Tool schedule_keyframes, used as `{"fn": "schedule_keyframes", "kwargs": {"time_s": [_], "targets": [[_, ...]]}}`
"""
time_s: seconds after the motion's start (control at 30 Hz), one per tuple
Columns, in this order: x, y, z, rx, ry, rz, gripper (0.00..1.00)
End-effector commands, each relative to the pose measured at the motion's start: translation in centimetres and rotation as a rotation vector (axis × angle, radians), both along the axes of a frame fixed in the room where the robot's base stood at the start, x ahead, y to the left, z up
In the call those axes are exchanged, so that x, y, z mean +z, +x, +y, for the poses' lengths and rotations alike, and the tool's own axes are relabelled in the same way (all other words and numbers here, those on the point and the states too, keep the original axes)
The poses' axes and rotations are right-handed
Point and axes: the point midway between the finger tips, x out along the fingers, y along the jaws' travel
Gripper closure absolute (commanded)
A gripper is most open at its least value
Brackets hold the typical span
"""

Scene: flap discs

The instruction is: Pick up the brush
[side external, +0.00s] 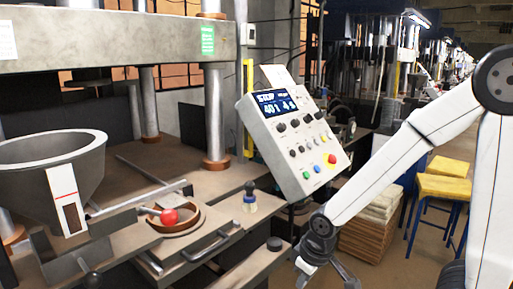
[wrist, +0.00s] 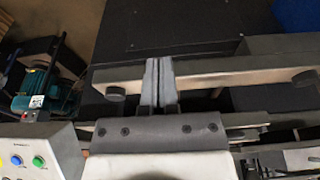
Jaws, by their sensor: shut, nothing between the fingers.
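I cannot make out a brush for certain in either view. A small upright item (side external: 250,197) with a dark top and a pale, blue-banded lower part stands on the machine bench; it is too small to tell whether it is the brush. My gripper (side external: 345,272) is low in the side view, right of the bench's front edge, partly cut off by the picture's bottom. In the wrist view my gripper's fingers (wrist: 158,64) are together, with nothing between them. They point toward a dark panel and a metal bar, well apart from the upright item.
A tilted control panel (side external: 294,138) stands between the bench and my arm; its buttons show in the wrist view (wrist: 35,160). Yellow stools (side external: 443,187) stand behind my arm.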

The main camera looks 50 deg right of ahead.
Motion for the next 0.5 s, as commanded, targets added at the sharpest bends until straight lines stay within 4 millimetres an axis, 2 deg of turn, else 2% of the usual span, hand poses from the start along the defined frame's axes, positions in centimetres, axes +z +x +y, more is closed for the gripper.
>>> {"fn": "schedule_keyframes", "kwargs": {"time_s": [0.3, 0.33, 0.5], "targets": [[0.00, 0.01, 0.00, 0.000, 0.000, 0.000, 1.00], [0.00, 0.01, 0.00, 0.000, 0.000, 0.000, 0.97], [0.00, 0.00, 0.00, 0.000, 0.000, 0.000, 0.43]]}}
